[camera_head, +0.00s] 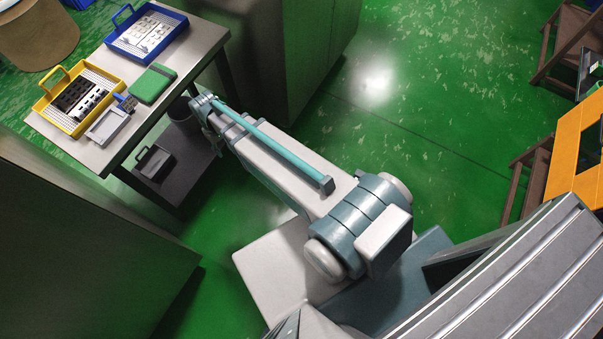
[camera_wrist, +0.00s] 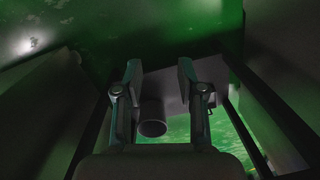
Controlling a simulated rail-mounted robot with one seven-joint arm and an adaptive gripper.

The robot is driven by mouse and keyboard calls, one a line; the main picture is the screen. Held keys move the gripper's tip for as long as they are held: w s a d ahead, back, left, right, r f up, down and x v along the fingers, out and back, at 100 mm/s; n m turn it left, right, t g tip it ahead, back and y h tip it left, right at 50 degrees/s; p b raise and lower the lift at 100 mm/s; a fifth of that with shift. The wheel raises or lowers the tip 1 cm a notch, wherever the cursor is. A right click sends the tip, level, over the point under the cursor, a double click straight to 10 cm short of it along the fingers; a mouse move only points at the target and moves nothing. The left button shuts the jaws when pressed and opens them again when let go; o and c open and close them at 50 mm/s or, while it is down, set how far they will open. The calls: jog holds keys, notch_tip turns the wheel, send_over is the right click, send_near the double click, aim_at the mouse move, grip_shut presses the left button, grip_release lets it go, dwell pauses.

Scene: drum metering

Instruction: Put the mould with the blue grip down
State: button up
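A grey, shallow mould with a blue grip (camera_head: 108,126) lies on the near part of the table top in the head view, beside the yellow tray. Its blue grip (camera_head: 126,102) points up and right in the picture. My gripper (camera_wrist: 158,76) shows in the wrist view with its two fingers apart and nothing seen between them. In the head view my arm reaches to the table's right edge, and its end is beside the table, apart from the mould. The fingertips are hard to make out there. The mould cannot be made out in the dark wrist view.
The table (camera_head: 190,55) also holds a yellow tray (camera_head: 72,128) with dark pieces, a blue tray (camera_head: 112,47) and a green block (camera_head: 153,84). A black box with a handle (camera_head: 153,163) stands on the lower shelf. A round container (camera_wrist: 152,128) shows below my fingers. A dark cabinet stands behind.

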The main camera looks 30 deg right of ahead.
jog(key=s+d+f+g, duration=0.1)
jog(key=s+d+f, duration=0.3)
jog(key=s, duration=0.5)
jog(key=s+d+f+m+g, duration=0.1)
jog(key=s+d+f, duration=0.3)
jog(key=s, duration=0.5)
jog(key=shift+s+f+m+g, duration=0.2)
jog(key=shift+f+m+g, duration=0.1)
jog(key=shift+f+g, duration=0.2)
jog(key=shift+o, duration=0.5)
jog(key=s+d+f+m+g, duration=0.1)
jog(key=s+d+f+g, duration=0.1)
jog(key=s, duration=1.3)
jog(key=shift+s+d+f+g, duration=0.15)
jog(key=shift+s+d+g, duration=0.15)
jog(key=shift+d, duration=0.35)
jog(key=shift+o, duration=1.4)
jog(key=shift+s, duration=0.3)
jog(key=shift+o, duration=1.2)
jog(key=shift+s, duration=0.15)
jog(key=o, duration=0.6)
jog(key=shift+c, duration=0.2)
